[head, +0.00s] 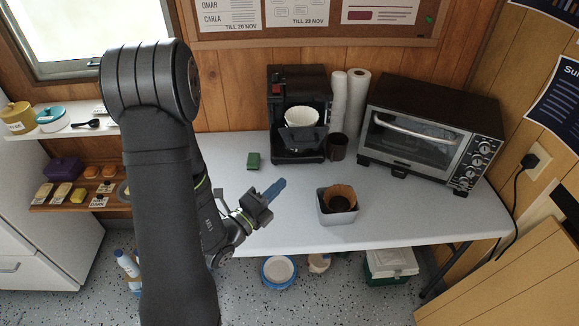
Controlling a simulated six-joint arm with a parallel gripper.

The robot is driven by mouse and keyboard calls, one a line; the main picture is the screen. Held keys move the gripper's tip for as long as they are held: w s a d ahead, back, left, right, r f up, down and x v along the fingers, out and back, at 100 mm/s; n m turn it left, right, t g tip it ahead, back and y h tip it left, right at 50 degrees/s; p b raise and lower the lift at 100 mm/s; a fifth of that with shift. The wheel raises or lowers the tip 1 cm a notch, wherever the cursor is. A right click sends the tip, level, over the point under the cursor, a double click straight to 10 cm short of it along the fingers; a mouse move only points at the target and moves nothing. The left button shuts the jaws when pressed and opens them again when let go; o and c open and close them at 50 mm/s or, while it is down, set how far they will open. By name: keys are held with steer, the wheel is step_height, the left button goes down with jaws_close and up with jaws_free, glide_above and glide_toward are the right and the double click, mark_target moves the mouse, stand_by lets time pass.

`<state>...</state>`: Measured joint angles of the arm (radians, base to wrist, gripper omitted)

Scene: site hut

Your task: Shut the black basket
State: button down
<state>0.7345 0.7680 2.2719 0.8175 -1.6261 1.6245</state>
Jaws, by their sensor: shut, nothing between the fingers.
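The black coffee maker (286,86) stands at the back of the white table. Its black basket (302,144) stands out at the front, open at the top, with a white paper filter (301,116) in it. The filter's fluted rim shows above the basket; I cannot tell how the basket joins the machine. My gripper (277,187) is in front of the coffee maker and a little left of the basket, apart from it. Its blue fingers are together, shut and empty, pointing up and to the right.
A grey bin (338,217) with a brown filter and dark grounds stands at the front. A dark mug (338,149) and white paper rolls (357,98) are right of the machine. A toaster oven (425,135) stands farther right. A green block (254,161) lies left.

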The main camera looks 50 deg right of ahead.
mark_target(302, 133)
steer(key=w+d+r, duration=0.2)
steer(key=w+d, duration=0.1)
steer(key=d, duration=0.9)
steer(key=shift+d, duration=0.1)
steer(key=w+d, duration=0.9)
steer(key=shift+w+d+r, duration=0.1)
steer(key=shift+w+d, duration=0.2)
steer(key=shift+w, duration=0.1)
steer(key=shift+a, duration=0.1)
